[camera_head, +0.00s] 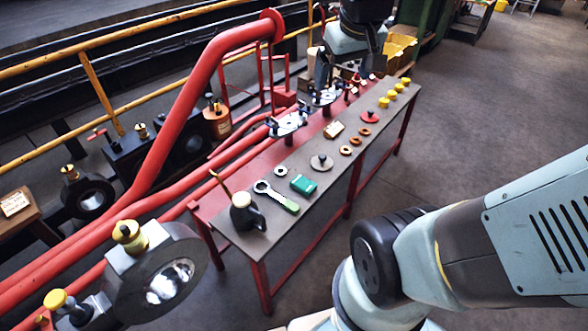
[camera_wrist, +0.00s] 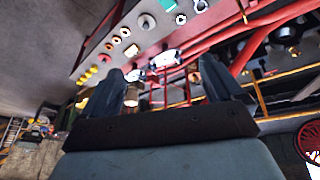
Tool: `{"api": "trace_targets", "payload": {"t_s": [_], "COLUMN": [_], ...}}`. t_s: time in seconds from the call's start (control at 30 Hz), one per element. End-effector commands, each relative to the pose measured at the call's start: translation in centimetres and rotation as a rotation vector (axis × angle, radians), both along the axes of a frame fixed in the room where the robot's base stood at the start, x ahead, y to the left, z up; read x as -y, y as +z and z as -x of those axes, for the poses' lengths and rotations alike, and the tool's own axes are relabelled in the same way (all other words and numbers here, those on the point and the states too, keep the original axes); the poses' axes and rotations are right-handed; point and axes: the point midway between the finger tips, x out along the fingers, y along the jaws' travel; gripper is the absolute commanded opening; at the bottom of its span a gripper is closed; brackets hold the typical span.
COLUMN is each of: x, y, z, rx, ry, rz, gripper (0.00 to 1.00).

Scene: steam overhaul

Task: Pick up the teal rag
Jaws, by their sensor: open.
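The teal rag (camera_head: 303,184) is a small folded teal block lying flat on the grey top of the long table, near its close end. In the wrist view the rag (camera_wrist: 168,4) shows at the top edge, well beyond my fingertips. My gripper (camera_wrist: 163,75) is open and empty, with its two dark fingers wide apart. In the head view my wrist hangs over the table's far end, away from the rag; the fingertips are hard to make out there.
A black oil can (camera_head: 246,213) stands at the table's near corner, left of the spanner. Orange rings (camera_head: 355,141), a red disc (camera_head: 370,117) and yellow-topped parts (camera_head: 391,94) line the table's farther part. A thick red pipe (camera_head: 178,120) rises at left. The floor at right is clear.

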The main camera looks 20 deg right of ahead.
Motion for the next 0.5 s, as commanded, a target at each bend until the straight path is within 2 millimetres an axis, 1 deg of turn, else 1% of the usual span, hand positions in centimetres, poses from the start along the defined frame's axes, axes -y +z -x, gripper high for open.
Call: {"api": "trace_targets", "payload": {"t_s": [0.03, 0.1, 0.27, 0.37, 0.5], "x": [0.1, 0.2, 0.5, 0.6, 0.7], "y": [-0.8, -1.8, -4.5, -6.5, -9.6], "z": [-1.3, -2.9, -6.4, -8.5, -11.3], "rx": [-0.02, -0.042, -0.088, -0.117, -0.159], "ry": [0.012, 0.031, 0.078, 0.11, 0.157], "rz": [0.012, 0.027, 0.056, 0.071, 0.089], "gripper": [0.94, 0.94, 0.94, 0.94, 0.94]}}
